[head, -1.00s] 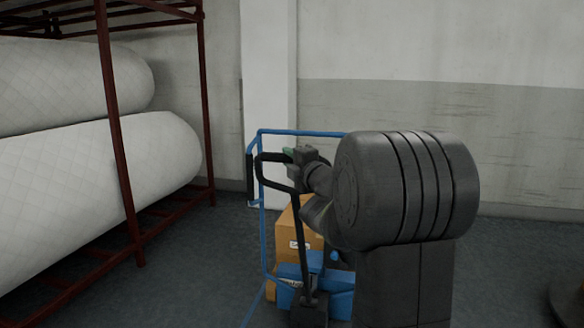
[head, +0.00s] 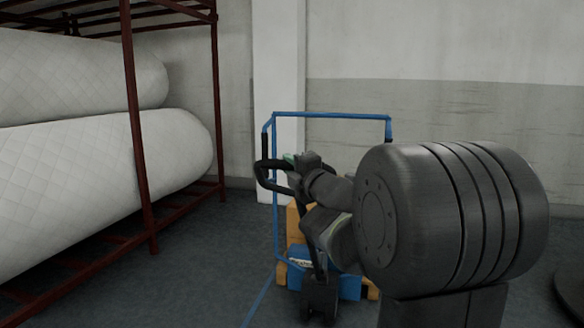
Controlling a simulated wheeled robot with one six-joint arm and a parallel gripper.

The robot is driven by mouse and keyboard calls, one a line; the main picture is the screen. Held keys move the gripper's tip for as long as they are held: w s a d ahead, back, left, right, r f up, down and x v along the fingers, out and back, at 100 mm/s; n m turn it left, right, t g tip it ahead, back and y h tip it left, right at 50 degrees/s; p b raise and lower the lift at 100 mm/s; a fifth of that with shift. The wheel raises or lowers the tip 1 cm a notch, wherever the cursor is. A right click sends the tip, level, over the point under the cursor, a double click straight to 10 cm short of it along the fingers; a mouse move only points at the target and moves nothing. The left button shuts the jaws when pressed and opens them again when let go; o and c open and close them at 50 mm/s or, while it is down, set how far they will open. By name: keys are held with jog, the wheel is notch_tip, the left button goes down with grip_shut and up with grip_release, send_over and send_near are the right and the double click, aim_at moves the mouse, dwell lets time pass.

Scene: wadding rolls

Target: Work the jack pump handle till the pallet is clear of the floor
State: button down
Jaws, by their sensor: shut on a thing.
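The jack's black pump handle (head: 264,179) ends in a loop at left of centre, and its shaft runs down to the dark base of the jack. My gripper (head: 297,163) is shut on the handle at the right side of the loop; the exact finger contact is small and partly hidden. The jack's blue body (head: 350,287) stands low behind the shaft. Orange-brown pieces (head: 281,273) show beside it near the floor. The pallet is mostly hidden, and I cannot tell whether there is a gap under it.
A blue tubular frame (head: 335,115) rises behind the handle, with a cardboard box (head: 293,217) inside it. A dark red rack (head: 138,150) with large white quilted rolls (head: 110,165) stands at left. The wall and pillar (head: 279,70) are behind. Floor shows clear between rack and jack.

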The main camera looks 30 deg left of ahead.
jog(key=shift+s+d+f, duration=0.1)
jog(key=shift+s+f, duration=0.15)
jog(key=shift+f, duration=0.3)
jog(key=c, duration=1.3)
grip_release()
jog(key=shift+w, duration=0.1)
jog(key=shift+o, duration=0.7)
jog(key=shift+r, duration=0.1)
jog(key=p+v, duration=0.2)
jog(key=v, duration=1.2)
